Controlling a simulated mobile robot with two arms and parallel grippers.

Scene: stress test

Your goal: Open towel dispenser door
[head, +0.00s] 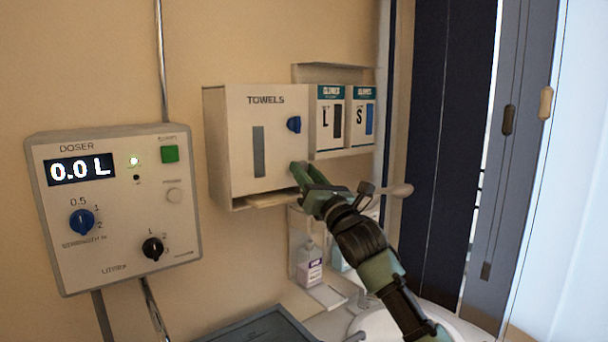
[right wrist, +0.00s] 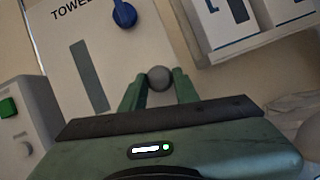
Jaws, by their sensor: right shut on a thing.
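The towel dispenser (head: 240,105) is a white wall box marked TOWELS, with a dark vertical window slot (head: 259,151) and a blue turn knob (head: 294,124) at the upper right of its door. The door looks flush with the box. My right gripper (head: 302,175) is at the door's lower right corner. In the right wrist view its green fingers (right wrist: 158,92) are shut on a round grey knob (right wrist: 159,77). The blue knob (right wrist: 124,14) is above, apart from the fingers. My left gripper is in neither view.
A doser panel (head: 115,215) is on the wall at left. Glove boxes (head: 343,115) hang close to the dispenser's right. A soap bottle (head: 310,268) and a white basin (head: 405,322) are below. A dark sliding panel (head: 445,130) stands at right.

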